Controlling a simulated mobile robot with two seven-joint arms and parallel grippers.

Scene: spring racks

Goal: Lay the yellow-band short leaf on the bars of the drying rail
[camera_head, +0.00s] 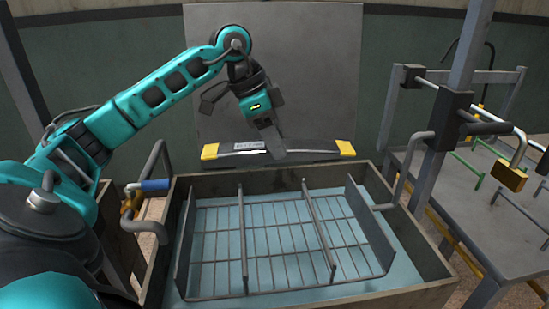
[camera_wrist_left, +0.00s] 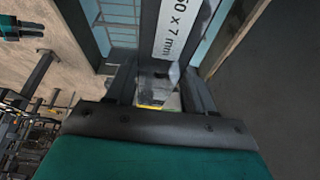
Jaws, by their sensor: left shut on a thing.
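The yellow-band leaf (camera_head: 310,155) is a grey strip with a yellow band at each end. My left gripper (camera_head: 270,147) is shut on it near its middle, and it lies across the picture at the far side of the wooden crate. In the left wrist view, the leaf (camera_wrist_left: 178,35) carries a white label ending in "50 x 7 mm" and runs out between the fingers (camera_wrist_left: 158,90). A wire grid of bars (camera_head: 245,240) with upright dividers stands in the crate. I cannot tell for sure which part is the drying rail. My right gripper is not in view.
The wooden crate (camera_head: 420,245) has high walls and a pale blue inside. A blue-handled fitting (camera_head: 155,185) stands at its left. A table (camera_head: 415,170) on the right carries a metal frame, bent bars and a brass padlock (camera_head: 509,178). A grey panel (camera_head: 310,70) stands behind.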

